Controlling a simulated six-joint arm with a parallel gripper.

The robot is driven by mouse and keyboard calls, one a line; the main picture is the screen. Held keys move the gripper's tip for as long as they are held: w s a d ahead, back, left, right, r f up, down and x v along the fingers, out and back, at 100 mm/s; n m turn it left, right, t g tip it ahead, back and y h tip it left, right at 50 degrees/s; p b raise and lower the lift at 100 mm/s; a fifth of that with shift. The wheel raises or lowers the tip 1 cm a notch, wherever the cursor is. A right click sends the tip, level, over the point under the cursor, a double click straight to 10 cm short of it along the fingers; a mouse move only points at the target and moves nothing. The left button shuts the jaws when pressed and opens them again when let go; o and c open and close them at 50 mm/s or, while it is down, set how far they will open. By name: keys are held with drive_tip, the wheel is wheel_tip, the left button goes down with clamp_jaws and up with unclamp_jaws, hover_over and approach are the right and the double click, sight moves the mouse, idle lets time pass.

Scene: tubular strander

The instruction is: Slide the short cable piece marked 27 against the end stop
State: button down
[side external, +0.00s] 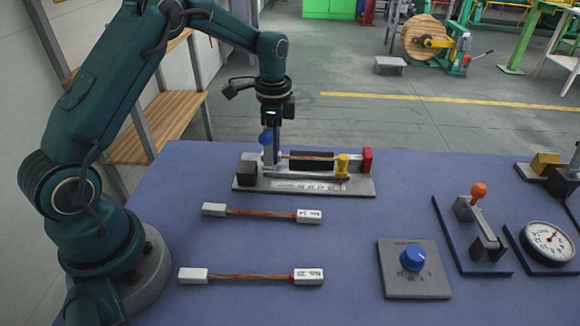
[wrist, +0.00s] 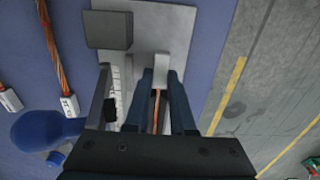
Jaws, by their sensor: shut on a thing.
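My gripper (side external: 271,158) points down at the left part of a grey fixture (side external: 310,186). It is shut on the white end cap (wrist: 161,75) of a cable piece; it also shows in the wrist view (wrist: 160,88). The piece's copper-coloured strand (side external: 308,157) runs right along the fixture, and in the wrist view it shows between the fingers (wrist: 155,112). Its marking cannot be read. A dark block (side external: 247,168) stands at the fixture's left end, apart from the gripper, and a red block (side external: 367,159) at its right end. I cannot tell which is the end stop.
Two other white-capped cable pieces (side external: 262,212) (side external: 252,277) lie in front on the blue table. A yellow part (side external: 342,165) stands near the red block. A blue dial (side external: 412,257) and a gauge (side external: 548,240) are at right.

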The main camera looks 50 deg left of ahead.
sight(298, 157)
drive_tip(key=shift+w+d, duration=0.6)
drive_tip(key=shift+w+d+r, duration=0.1)
drive_tip(key=shift+w+d, duration=1)
drive_tip(key=shift+d, duration=0.1)
drive_tip(key=c, duration=0.9)
unclamp_jaws()
drive_tip(key=shift+s+a+r, duration=0.1)
drive_tip(key=shift+a+r, duration=0.05)
drive_tip(key=shift+r, duration=0.5)
drive_tip(key=shift+s+a+r, duration=0.1)
drive_tip(key=shift+a+r, duration=0.1)
drive_tip(key=shift+r, duration=0.4)
drive_tip(key=shift+s+a+r, duration=0.1)
drive_tip(key=shift+a+r, duration=0.05)
drive_tip(key=shift+r, duration=0.5)
drive_tip(key=shift+s+a+r+y, duration=0.3)
drive_tip(key=shift+s+r, duration=0.05)
drive_tip(key=shift+r, duration=0.15)
